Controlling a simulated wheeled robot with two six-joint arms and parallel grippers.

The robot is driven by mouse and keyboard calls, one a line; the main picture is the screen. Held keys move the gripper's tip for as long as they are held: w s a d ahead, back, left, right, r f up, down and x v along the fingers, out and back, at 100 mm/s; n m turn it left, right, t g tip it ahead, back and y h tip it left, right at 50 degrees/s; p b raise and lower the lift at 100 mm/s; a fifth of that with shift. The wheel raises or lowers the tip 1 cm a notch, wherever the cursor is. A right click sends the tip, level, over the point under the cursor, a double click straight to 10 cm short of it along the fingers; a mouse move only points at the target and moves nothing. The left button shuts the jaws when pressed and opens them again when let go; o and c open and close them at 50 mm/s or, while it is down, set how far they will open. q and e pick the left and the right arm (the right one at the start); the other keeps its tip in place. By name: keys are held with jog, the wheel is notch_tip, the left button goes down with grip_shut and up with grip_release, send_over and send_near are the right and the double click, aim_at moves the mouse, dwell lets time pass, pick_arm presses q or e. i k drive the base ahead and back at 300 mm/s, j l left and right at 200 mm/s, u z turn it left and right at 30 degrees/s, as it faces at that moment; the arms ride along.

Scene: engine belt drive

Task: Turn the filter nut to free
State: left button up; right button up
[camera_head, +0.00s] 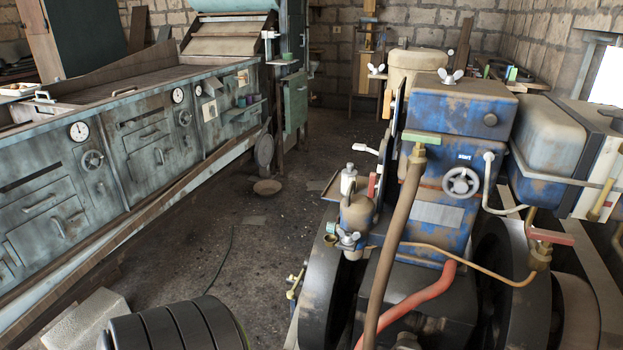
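The blue, rust-worn engine (465,108) stands at the right. A pale wing nut (451,76) sits on top of its blue housing. Another pale wing nut (376,69) shows further left, beside a beige canister (415,64). A third wing nut (347,237) is lower down, by a small brownish pot (357,212) on the engine's left side. I cannot tell which of these is the filter nut, or how tight any is. Neither of my grippers is in view.
A brown upright pipe (394,240) and a red hose (415,303) cross the engine's front. A dark ribbed cylinder (178,327) is at the bottom left. Worn green cabinets (150,150) line the left. The floor (215,235) between is mostly open, with a shallow dish (267,187).

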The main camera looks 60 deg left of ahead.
aim_at(348, 239)
jog(key=u, duration=1.55)
